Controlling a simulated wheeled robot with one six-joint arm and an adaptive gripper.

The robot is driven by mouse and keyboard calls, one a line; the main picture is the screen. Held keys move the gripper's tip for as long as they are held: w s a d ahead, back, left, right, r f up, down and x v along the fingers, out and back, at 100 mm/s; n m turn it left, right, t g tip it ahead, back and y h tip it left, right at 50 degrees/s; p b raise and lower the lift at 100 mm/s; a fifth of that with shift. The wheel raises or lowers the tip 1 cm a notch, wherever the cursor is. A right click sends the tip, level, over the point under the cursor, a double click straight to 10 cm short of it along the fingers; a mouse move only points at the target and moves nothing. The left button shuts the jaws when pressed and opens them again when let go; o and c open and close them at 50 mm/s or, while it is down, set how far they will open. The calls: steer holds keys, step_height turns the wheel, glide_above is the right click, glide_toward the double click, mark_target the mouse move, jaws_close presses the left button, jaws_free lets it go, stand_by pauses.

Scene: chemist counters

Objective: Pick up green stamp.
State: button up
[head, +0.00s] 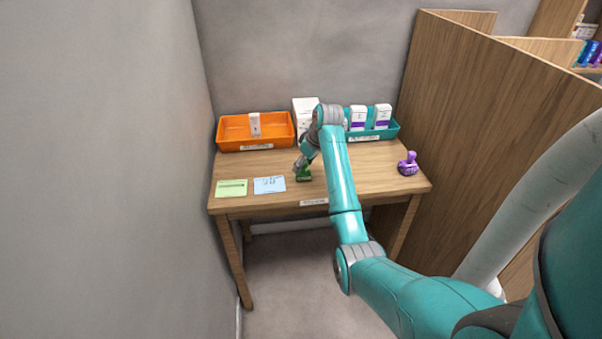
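The green stamp (304,176) stands on the wooden table (375,165), near its front edge and to the right of the blue card. My gripper (302,168) is right at the stamp from above, and its fingers overlap the stamp's upper part in the head view. The gripper is small here and partly hidden by my wrist, so I cannot tell whether its fingers are open or closed on the stamp. The stamp's base appears to be at table level.
A purple stamp (408,164) stands at the table's right. A green card (231,188) and a blue card (269,185) lie front left. An orange tray (232,133) and a teal tray (385,134) with boxes stand at the back, a white box (304,112) between them. A wooden partition (470,110) rises on the right.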

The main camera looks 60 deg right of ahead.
jaws_close()
steer(key=shift+r, duration=0.1)
step_height(320, 180, up, 10)
steer(key=shift+f, duration=0.1)
stand_by(0.4)
